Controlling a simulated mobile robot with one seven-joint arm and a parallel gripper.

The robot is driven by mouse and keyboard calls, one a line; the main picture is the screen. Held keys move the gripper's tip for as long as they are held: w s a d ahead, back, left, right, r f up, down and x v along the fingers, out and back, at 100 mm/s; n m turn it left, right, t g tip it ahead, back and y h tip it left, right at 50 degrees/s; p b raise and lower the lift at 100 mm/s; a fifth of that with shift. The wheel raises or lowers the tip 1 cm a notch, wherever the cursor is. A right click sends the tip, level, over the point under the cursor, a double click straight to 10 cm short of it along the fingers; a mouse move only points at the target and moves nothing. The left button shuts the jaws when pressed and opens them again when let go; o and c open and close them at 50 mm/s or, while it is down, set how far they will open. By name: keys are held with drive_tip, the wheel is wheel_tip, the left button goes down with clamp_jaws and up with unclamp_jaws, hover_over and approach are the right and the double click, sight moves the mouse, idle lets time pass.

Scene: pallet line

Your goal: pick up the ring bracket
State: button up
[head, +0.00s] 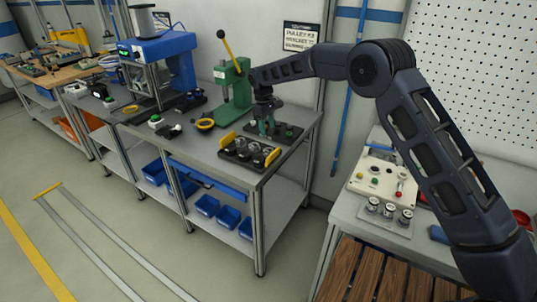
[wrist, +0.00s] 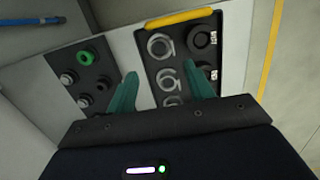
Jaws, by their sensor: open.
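Several silver ring-shaped parts, which look like the ring brackets, lie in a column in a black tray (wrist: 183,52) with a yellow handle. The top ring bracket (wrist: 160,45) and the middle ring bracket (wrist: 168,78) show clearly in the wrist view; the lowest is partly hidden by my gripper's body. My gripper (wrist: 160,68) is open, with its two green fingers spread above the bench and nothing between them. In the head view, my gripper (head: 266,128) is over the bench just behind the yellow-handled tray (head: 249,164).
Black round parts (wrist: 202,37) share the tray. A second black tray (wrist: 77,78) beside it holds a green ring (wrist: 86,57) and small knobs. A green press (head: 232,88) stands close behind my gripper. A control panel (head: 384,179) is on the right bench.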

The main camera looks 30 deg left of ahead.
hover_over(268, 148)
drive_tip(key=s, duration=0.1)
drive_tip(key=f, duration=0.6)
drive_tip(key=shift+s+d, duration=0.2)
drive_tip(key=shift+d, duration=0.15)
drive_tip(key=shift+d+f, duration=0.1)
drive_tip(key=shift+f, duration=2.45)
drive_tip(key=c, duration=0.8)
